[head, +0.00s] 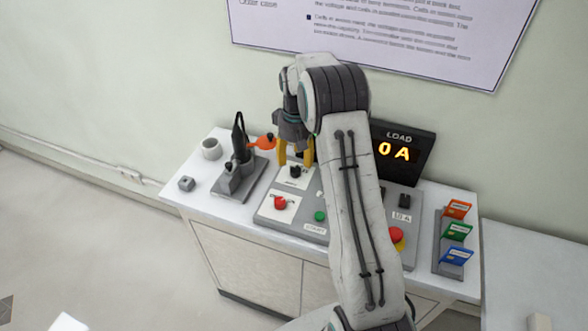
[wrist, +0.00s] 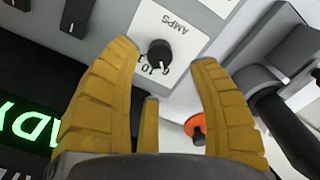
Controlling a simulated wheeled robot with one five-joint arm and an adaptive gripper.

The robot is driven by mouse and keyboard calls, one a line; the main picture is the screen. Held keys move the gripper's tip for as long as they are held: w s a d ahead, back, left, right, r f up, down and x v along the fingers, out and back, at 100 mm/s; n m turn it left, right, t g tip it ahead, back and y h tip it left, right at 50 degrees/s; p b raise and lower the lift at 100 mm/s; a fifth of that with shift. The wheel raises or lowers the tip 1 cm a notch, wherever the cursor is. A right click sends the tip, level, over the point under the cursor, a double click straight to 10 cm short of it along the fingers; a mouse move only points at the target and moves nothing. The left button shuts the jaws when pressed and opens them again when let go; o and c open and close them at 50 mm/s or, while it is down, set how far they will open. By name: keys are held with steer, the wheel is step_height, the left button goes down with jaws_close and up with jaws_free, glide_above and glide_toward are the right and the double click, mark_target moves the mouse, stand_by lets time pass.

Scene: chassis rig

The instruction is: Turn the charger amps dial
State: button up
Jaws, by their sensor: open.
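The amps dial (wrist: 159,53) is a small black knob on a white plate marked AMPS, with printed numbers beside it. In the head view a black knob that looks like this dial (head: 295,172) stands on the grey control panel (head: 264,216), just below my gripper. My gripper (head: 296,158) points down with its yellow fingers apart and empty. In the wrist view the gripper's fingertips (wrist: 164,58) lie either side of the dial in the picture. I cannot tell how far above it they are.
A load display (head: 396,148) reads 0 A. The panel carries a red knob (head: 281,203), a green button (head: 320,216) and a red stop button (head: 396,235). A black-handled device (head: 240,165) with an orange part stands left. Coloured cards (head: 457,232) stand right. My arm hides the panel's middle.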

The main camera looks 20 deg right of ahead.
mark_target(296, 169)
steer(key=shift+f+p, duration=0.35)
steer(key=shift+f, duration=2.3)
jaws_close()
